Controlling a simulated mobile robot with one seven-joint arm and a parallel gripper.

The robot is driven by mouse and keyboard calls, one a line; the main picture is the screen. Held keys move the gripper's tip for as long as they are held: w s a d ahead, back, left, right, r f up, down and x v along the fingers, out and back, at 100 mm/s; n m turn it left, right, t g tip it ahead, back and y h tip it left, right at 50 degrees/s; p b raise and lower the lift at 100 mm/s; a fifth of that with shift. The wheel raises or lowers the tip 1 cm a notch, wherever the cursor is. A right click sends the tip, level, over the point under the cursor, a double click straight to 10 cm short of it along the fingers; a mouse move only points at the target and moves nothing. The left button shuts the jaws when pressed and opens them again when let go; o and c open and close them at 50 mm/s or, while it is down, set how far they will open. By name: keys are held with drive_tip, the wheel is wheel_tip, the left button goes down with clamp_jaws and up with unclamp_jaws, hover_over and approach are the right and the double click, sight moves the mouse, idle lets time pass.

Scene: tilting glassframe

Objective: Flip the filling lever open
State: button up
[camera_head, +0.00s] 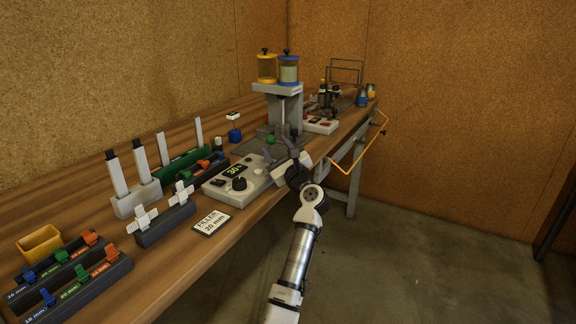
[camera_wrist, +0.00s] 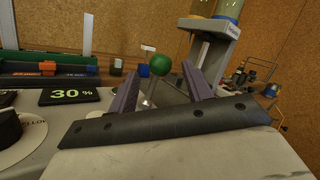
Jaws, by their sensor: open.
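The filling lever has a green ball knob (camera_wrist: 160,64), seen between my gripper's fingers in the wrist view, with a thin metal rod below it. In the head view the green knob (camera_head: 271,140) shows just left of my gripper (camera_head: 275,149). My gripper (camera_wrist: 162,86) is open, with its two purple-grey fingers on either side of the lever. I cannot tell whether a finger touches it. The lever's base is hidden behind the dark gripper body. The filling machine (camera_head: 286,110) stands behind, with a yellow-capped and a blue-capped container on top.
A control panel (camera_head: 238,178) with a "30 %" display and dark knob lies left of my gripper. Racks with white sticks (camera_head: 138,197) and coloured clips (camera_head: 75,275) line the table's left part. A yellow bent rod (camera_head: 362,150) juts from the table's right edge.

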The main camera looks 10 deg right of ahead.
drive_tip(key=v, duration=0.7)
drive_tip(key=shift+s+b, duration=0.3)
drive_tip(key=shift+d+f, duration=0.15)
